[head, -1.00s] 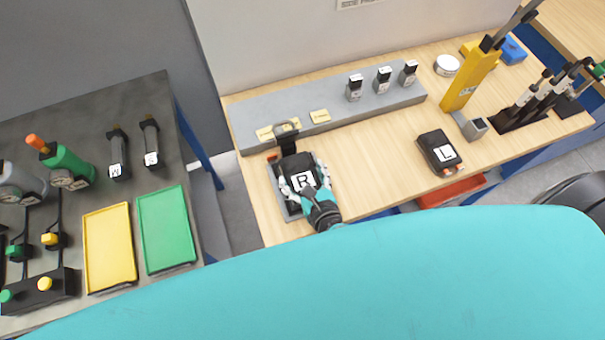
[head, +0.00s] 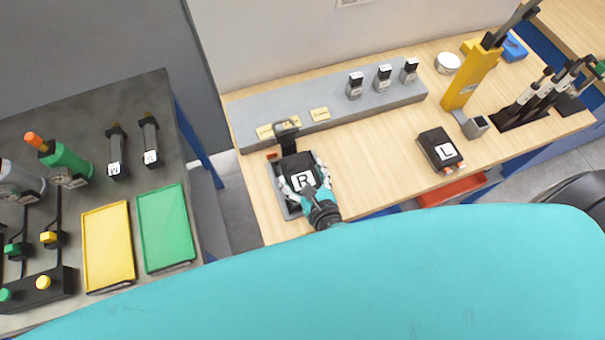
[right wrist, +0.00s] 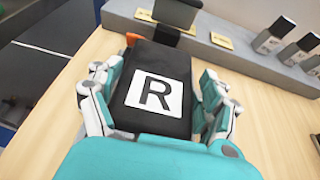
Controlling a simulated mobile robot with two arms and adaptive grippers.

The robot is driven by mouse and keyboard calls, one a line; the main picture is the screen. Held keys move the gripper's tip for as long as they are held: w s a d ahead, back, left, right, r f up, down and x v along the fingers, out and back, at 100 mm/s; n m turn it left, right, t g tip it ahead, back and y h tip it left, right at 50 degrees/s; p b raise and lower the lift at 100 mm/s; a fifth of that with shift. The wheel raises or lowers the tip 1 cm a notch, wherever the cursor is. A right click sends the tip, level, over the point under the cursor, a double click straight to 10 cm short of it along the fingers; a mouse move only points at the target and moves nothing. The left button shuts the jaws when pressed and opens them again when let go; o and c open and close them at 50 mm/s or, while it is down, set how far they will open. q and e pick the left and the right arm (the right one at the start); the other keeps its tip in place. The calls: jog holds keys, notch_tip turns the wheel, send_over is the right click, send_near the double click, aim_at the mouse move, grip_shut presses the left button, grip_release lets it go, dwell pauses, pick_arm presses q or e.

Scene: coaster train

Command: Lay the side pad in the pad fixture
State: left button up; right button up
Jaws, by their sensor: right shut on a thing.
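The side pad (head: 298,168) is a black block with a white label marked R, near the left end of the wooden workbench. It fills the middle of the right wrist view (right wrist: 157,65). My right gripper (head: 305,184) is shut on the pad, with its fingers (right wrist: 160,105) along both sides. The grey pad fixture (head: 279,190) shows around and under the pad, with a dark upright part behind it. I cannot tell whether the pad rests on the fixture's floor. My left gripper is not in view.
A second black pad marked L (head: 440,150) lies to the right on the bench (head: 375,165). A grey shelf (head: 345,112) with small labelled parts runs along the back. A yellow tool (head: 473,75) stands further right. The left table holds yellow (head: 108,248) and green (head: 166,228) trays.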

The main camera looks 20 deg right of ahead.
jog(key=shift+f+b, duration=0.5)
jog(key=shift+f, duration=0.15)
jog(key=o, duration=1.4)
notch_tip(320, 180, up, 3)
jog(key=p, duration=0.3)
jog(key=shift+f, duration=0.15)
jog(key=shift+r+p, duration=1.3)
jog(key=shift+r, duration=1.3)
jog(key=shift+s, duration=0.1)
